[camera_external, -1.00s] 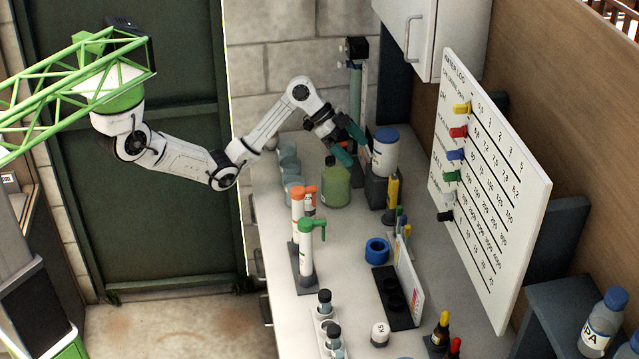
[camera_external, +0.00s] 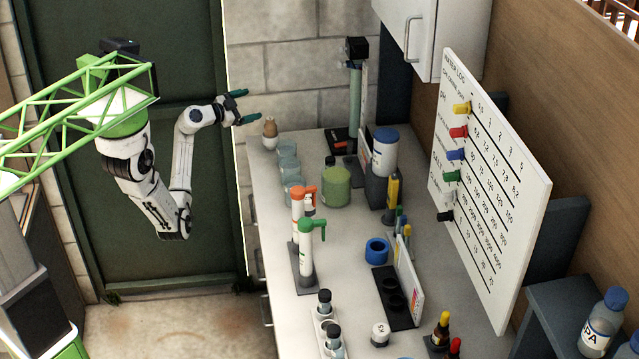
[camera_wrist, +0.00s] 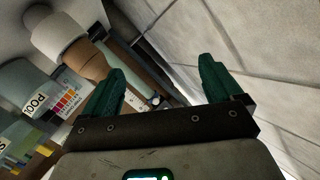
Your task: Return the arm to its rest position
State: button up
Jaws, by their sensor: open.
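My gripper (camera_external: 246,106) is open and empty, with its two green fingers apart and pointing right. It is up at the back left corner of the white counter (camera_external: 345,300), to the left of and above a small brown-topped pot (camera_external: 270,132). My arm is folded back beside the dark green door, clear of the counter.
Several glass beakers (camera_external: 288,165), a green bottle (camera_external: 336,187) and a blue-lidded tub (camera_external: 385,152) stand at the back of the counter. A block wall (camera_external: 290,70) is behind. The dark green door (camera_external: 190,60) is behind my arm, with open floor (camera_external: 180,325) below.

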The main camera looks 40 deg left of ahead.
jog(key=s+a+f+n+g+y+b, duration=0.15)
jog(key=s+a+f, duration=0.25)
jog(key=f, duration=0.6)
jog(key=s+a+f+g+y+b, duration=0.25)
jog(key=s+f, duration=0.25)
jog(key=f, duration=0.6)
jog(key=s+d+f+n+g+p, duration=0.1)
jog(key=s+d+f+g+p, duration=0.2)
jog(key=s+d, duration=0.3)
jog(key=s+d+f+n+g+p, duration=0.2)
jog(key=s+d+f+p, duration=0.15)
jog(key=d, duration=0.55)
jog(key=s+d+n+g+p, duration=0.1)
jog(key=s+d, duration=0.3)
jog(key=s, duration=0.4)
jog(key=s+d+n+g+p, duration=0.2)
jog(key=s+d+n+g, duration=0.1)
jog(key=s, duration=0.5)
jog(key=shift+s+d+g, duration=0.4)
jog(key=shift+d+g, duration=0.3)
jog(key=shift+d, duration=0.3)
